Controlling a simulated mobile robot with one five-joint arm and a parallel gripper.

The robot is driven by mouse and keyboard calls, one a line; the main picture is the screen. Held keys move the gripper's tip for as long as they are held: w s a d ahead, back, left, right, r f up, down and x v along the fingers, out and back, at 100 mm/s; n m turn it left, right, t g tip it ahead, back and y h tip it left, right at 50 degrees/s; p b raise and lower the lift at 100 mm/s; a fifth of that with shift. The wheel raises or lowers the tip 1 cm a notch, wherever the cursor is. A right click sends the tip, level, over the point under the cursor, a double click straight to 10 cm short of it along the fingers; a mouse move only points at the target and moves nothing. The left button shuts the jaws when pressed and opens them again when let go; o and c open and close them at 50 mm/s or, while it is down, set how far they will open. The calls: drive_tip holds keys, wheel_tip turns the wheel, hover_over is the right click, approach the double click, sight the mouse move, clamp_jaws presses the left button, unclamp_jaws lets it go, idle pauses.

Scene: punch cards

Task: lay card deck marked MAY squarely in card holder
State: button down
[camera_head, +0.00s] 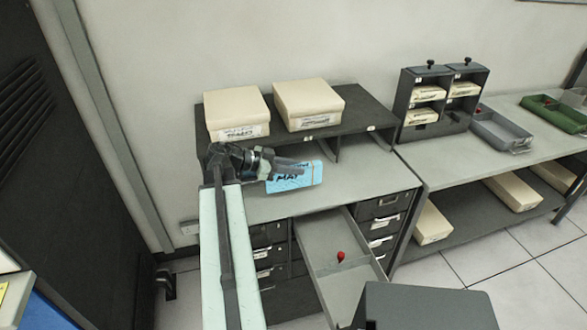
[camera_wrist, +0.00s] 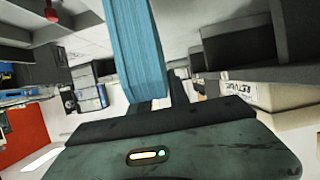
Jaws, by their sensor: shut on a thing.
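The blue card deck marked MAY (camera_head: 294,179) is in my gripper (camera_head: 288,164), held at the desk's left part, below the front of the dark shelf. My gripper is shut on the deck, which looks tilted. In the wrist view the deck (camera_wrist: 138,55) rises as a blue block from the jaws, its lettering out of sight. Which thing is the card holder I cannot tell for sure; a grey open tray (camera_head: 499,135) lies on the right bench, well apart from the deck.
Two cream boxes (camera_head: 237,108) (camera_head: 308,100) stand on the dark shelf (camera_head: 366,107). A dark rack (camera_head: 406,92) with several cream decks stands to its right. A green tray (camera_head: 556,112) is farther right. The desk's right part is clear.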

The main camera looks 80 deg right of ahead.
wheel_tip(320, 180, up, 6)
drive_tip(key=p, duration=0.3)
drive_tip(key=shift+f+p, duration=0.25)
drive_tip(key=shift+p, duration=0.1)
drive_tip(key=shift+f, duration=0.1)
drive_tip(key=shift+s, duration=0.1)
